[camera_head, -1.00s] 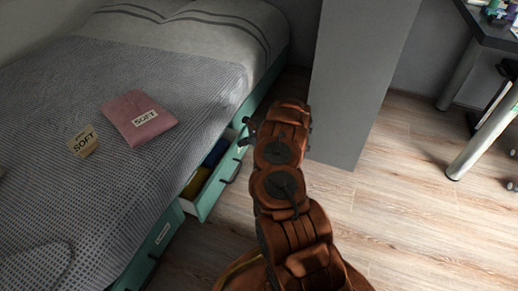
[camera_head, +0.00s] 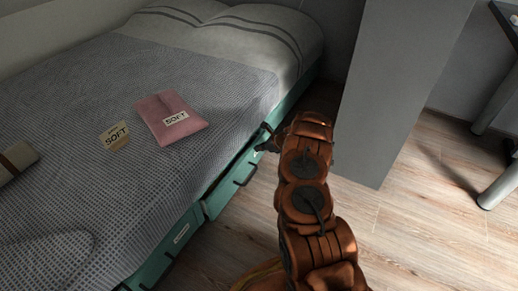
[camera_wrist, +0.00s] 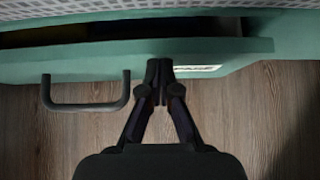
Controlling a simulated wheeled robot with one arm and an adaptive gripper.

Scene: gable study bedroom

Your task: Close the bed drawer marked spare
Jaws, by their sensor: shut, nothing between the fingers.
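The teal drawer (camera_head: 230,189) under the bed stands a little way out, with a narrow gap behind its front. In the wrist view its front (camera_wrist: 220,47) runs across the top, with a dark gap above it. A dark handle (camera_wrist: 88,104) is left of my gripper. A white label (camera_wrist: 200,70) shows beside the fingertips, partly hidden and unreadable. My gripper (camera_wrist: 160,70) is shut and empty, its tips at the drawer front; I cannot tell if they press on it. In the head view my gripper (camera_head: 266,141) is beside the bed, partly hidden by my arm.
Another labelled bed drawer (camera_head: 176,238) is nearer me. A pink packet (camera_head: 171,117) and a tan block (camera_head: 117,136) marked SOFT lie on the bed (camera_head: 75,185). A grey panel (camera_head: 390,95) stands right of my arm.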

